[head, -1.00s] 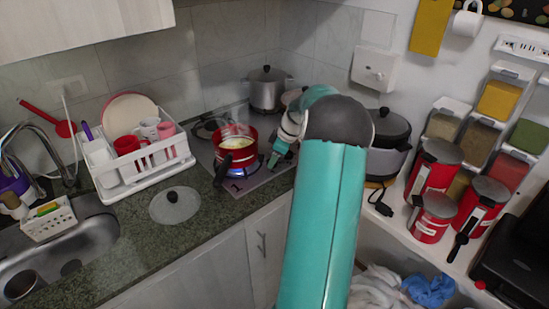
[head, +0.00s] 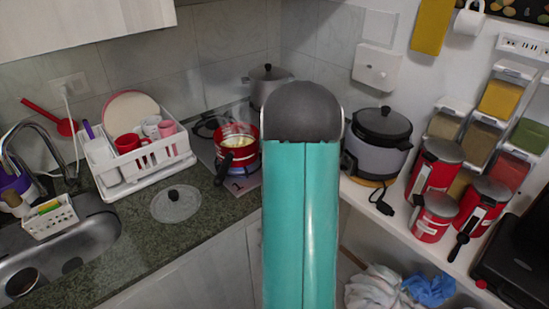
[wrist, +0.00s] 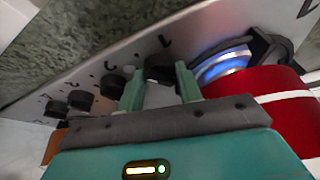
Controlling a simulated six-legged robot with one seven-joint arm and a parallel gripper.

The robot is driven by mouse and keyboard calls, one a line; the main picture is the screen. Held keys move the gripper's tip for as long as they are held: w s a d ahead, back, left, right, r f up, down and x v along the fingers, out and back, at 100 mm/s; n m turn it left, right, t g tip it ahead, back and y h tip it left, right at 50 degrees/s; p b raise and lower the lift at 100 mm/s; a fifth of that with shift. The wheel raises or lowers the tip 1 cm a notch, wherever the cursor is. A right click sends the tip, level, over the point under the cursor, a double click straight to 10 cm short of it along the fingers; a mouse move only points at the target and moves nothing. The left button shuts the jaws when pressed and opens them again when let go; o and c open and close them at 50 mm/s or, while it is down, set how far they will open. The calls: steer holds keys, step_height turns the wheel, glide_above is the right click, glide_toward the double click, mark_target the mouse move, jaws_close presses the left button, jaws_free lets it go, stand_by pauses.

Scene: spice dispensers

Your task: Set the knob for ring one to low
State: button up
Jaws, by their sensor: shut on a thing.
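In the wrist view my gripper (wrist: 160,84) has its two green fingers on either side of a dark stove knob (wrist: 159,68), and is shut on it. This knob is the nearest in the row to the lit burner (wrist: 222,66). Several other black knobs (wrist: 80,100) stand apart to the left along the metal stove panel (wrist: 190,25). The panel markings are small and turned, so I cannot read the knob's setting. In the head view my arm hides the gripper and knobs; part of the stove (head: 203,150) shows left of it.
A steaming red pot (head: 243,158) stands over the blue flame, and its red side (wrist: 272,120) is close right of my gripper. A grey pot (head: 262,88) is behind. A glass lid (head: 175,205) lies on the counter. A rice cooker (head: 377,150) stands to the right.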

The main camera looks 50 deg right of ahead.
steer(key=shift+m, duration=0.3)
steer(key=shift+f, duration=0.1)
steer(key=o, duration=1)
steer(key=v, duration=1.4)
steer(key=shift+w, duration=0.2)
steer(key=shift+a, duration=0.1)
